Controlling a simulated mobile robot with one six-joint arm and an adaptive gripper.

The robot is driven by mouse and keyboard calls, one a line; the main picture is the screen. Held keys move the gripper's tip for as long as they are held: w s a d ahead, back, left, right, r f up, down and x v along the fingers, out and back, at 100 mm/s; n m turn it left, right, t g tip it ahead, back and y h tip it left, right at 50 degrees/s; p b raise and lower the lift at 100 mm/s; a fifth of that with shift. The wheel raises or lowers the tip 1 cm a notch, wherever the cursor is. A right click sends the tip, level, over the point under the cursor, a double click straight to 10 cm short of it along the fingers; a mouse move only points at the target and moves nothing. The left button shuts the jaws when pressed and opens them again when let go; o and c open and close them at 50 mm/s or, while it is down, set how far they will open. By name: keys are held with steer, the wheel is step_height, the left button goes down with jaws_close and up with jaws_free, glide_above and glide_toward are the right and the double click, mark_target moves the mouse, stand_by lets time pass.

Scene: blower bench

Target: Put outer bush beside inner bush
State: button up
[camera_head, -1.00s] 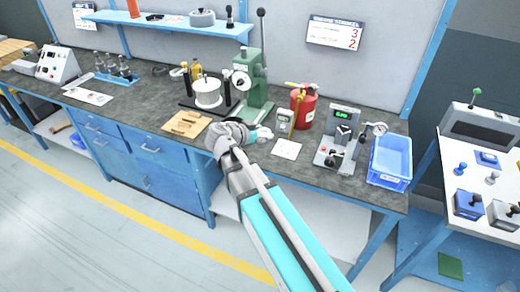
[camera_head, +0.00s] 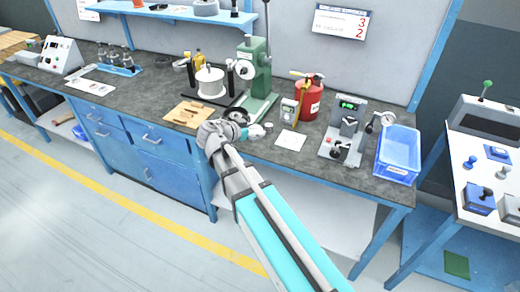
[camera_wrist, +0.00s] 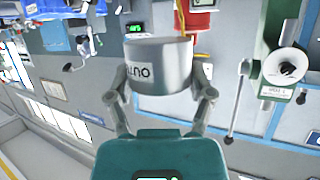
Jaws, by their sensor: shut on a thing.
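The outer bush is a light grey ring (camera_wrist: 160,65) with dark lettering, partly readable as "OUT", upside down in the wrist view. My gripper (camera_wrist: 164,98) is shut on it, one finger on each side. In the head view my gripper (camera_head: 258,131) is small, over the bench by the front of the green press, and the bush there is too small to make out clearly. I cannot pick out the inner bush with certainty in either view.
A wooden board (camera_head: 187,114) lies left of my gripper, with a white drum fixture (camera_head: 211,82) behind it. A white card (camera_head: 291,140) lies to the right.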

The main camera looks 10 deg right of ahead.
steer(key=shift+w+a+f+b, duration=0.2)
steer(key=shift+a+f+b, duration=0.55)
steer(key=shift+a+f, duration=0.45)
steer(key=w+d+f+b, duration=0.4)
steer(key=w, duration=0.4)
steer(key=b, duration=0.5)
glide_above(259, 144)
steer(key=f, duration=0.5)
steer(key=shift+s, duration=0.35)
steer(key=shift+w+d+f+b, duration=0.1)
steer(key=shift+w+f+b, duration=0.25)
steer(key=shift+f+b, duration=1.6)
steer(key=shift+f, duration=0.05)
